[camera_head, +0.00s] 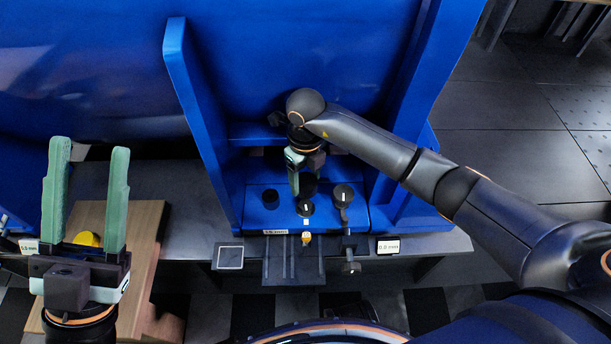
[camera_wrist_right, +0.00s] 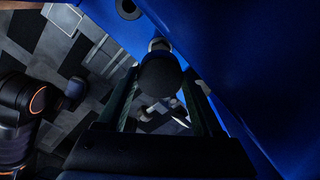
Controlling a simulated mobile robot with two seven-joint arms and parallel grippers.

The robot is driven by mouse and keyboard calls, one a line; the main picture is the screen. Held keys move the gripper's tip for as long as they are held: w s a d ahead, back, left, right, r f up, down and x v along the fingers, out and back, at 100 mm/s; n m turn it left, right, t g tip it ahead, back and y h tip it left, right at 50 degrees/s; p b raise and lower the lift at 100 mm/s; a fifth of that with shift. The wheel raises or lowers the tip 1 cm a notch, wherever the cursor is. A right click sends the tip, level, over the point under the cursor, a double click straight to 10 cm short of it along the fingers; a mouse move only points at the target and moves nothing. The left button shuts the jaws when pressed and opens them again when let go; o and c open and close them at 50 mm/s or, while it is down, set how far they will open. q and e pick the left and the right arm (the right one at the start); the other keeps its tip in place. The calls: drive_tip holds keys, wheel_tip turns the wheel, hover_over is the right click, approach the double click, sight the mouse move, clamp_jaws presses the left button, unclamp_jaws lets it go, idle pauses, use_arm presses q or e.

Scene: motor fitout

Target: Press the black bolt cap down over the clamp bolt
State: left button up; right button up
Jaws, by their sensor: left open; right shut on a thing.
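My right gripper (camera_head: 303,190) points down over the blue base plate (camera_head: 258,218). It is shut on a dark rounded thing, which looks like the black bolt cap (camera_wrist_right: 160,75) between the fingers in the right wrist view. A grey rounded end (camera_wrist_right: 158,45) shows just beyond the cap; I cannot tell whether it is the clamp bolt or whether they touch. In the head view the gripper hides most of the cap. My left gripper (camera_head: 87,150) is open and empty, at the far left with its green fingers raised.
Dark round parts stand on the plate at left (camera_head: 270,198), middle (camera_head: 305,207) and right (camera_head: 343,194). Blue upright walls flank it. A wooden board (camera_head: 148,225) and a yellow round thing (camera_head: 87,239) lie near my left gripper. A white-edged square (camera_head: 230,257) is at the front.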

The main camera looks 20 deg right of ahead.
sight(305, 204)
wheel_tip(305, 204, down, 4)
drive_tip(key=shift+r+b, duration=0.2)
drive_tip(key=shift+b, duration=1.05)
drive_tip(key=shift+f+b, duration=0.75)
drive_tip(key=shift+f, duration=0.35)
drive_tip(key=shift+p, duration=0.4)
drive_tip(key=shift+f+b, duration=1.45)
drive_tip(key=shift+f, duration=0.45)
drive_tip(key=o, duration=1.4)
drive_tip(key=shift+c, duration=0.2)
